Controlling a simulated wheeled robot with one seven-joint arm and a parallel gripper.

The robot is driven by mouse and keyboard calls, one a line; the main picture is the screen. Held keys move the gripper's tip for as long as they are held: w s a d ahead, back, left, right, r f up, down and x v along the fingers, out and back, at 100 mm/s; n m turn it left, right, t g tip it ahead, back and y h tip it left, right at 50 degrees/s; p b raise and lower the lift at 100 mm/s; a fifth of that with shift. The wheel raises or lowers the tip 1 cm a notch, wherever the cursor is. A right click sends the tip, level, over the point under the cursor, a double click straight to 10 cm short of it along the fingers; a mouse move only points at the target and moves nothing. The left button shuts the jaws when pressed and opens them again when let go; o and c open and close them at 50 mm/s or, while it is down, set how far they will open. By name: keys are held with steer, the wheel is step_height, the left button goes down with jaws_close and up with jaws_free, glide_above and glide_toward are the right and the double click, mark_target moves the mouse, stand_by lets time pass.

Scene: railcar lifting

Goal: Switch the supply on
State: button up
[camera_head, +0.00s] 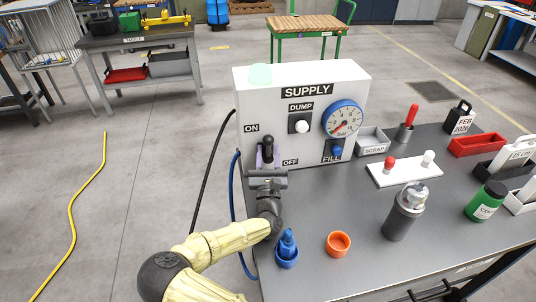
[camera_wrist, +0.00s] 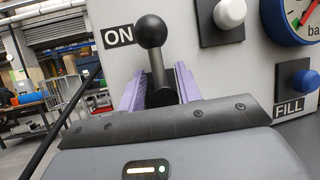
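The white supply box (camera_head: 300,80) stands on the grey bench, marked SUPPLY. Its black ball-topped lever (camera_head: 267,143) sits between the ON label (camera_head: 251,128) at upper left and the OFF label (camera_head: 290,162) at lower right. In the wrist view the lever's ball (camera_wrist: 151,32) points upward, beside the ON label (camera_wrist: 118,36). My gripper (camera_head: 266,157) is at the lever, its purple fingers (camera_wrist: 160,88) apart on either side of the shaft. A gap shows beside the shaft, and firm contact is not visible. The lever's lower end is partly hidden by my gripper.
The box also carries a white DUMP knob (camera_head: 302,127), a gauge (camera_head: 343,119) and a blue FILL knob (camera_head: 337,151). A blue fitting (camera_head: 287,250), an orange ring (camera_head: 338,243) and a metal canister (camera_head: 404,211) stand on the near bench. Hoses hang at the box's left.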

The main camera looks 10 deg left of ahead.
steer(key=shift+r, duration=0.15)
step_height(320, 180, up, 10)
steer(key=shift+f, duration=0.1)
stand_by(0.4)
step_height(320, 180, up, 10)
steer(key=p, duration=0.9)
steer(key=shift+p, duration=0.35)
steer(key=shift+w, duration=0.1)
